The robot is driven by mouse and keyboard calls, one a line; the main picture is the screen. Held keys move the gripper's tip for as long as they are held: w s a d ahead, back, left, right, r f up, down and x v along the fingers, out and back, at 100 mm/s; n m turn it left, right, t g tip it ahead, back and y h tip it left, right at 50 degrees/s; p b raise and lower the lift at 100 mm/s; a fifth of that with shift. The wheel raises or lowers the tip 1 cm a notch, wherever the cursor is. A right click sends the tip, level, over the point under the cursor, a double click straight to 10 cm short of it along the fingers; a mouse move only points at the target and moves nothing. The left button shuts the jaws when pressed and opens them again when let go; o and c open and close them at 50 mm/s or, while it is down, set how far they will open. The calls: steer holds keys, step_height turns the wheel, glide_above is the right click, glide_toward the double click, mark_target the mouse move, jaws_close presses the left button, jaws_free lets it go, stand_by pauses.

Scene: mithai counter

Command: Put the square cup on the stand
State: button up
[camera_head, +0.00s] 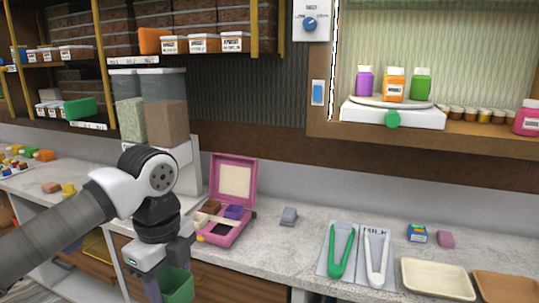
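A green square cup (178,287) is at the bottom edge of the view, in front of the counter, with its lower part cut off. My gripper (168,272) points down at it, one finger along the cup's left side and the other at its rear. It appears shut on the cup, though the far finger is partly hidden. Which thing is the stand is not clear. A small grey block-like holder (289,216) sits on the counter right of the pink box. A white base with a round plate (392,115) is on the shelf at upper right, with bottles on it.
An open pink box (247,190) with small compartments stands on the counter (283,248). Behind my arm is a dispenser with two clear bins (163,105). Green tongs (341,250), white tongs (377,258) and a cream tray (437,278) lie to the right.

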steer(key=w+d+f+m+b, duration=0.25)
steer(key=w+f+m, duration=0.35)
steer(key=f+m, duration=0.6)
steer(key=w+d+f+m+b, duration=0.25)
steer(key=w+f+m, duration=0.45)
steer(key=f+m, duration=0.45)
steer(key=d+f+m+b, duration=0.1)
steer(key=d+f+m, duration=0.3)
steer(key=f+m, duration=0.4)
steer(key=d+f+m+b, duration=0.1)
steer(key=d+f+m, duration=0.3)
steer(key=f+m, duration=0.5)
steer(key=d+f+m+b, duration=0.1)
steer(key=d+f+m, duration=0.3)
steer(key=f, duration=1.2)
steer(key=m, duration=0.4)
steer(key=shift+s+b, duration=0.15)
steer(key=shift+b, duration=0.25)
steer(key=shift+m, duration=0.25)
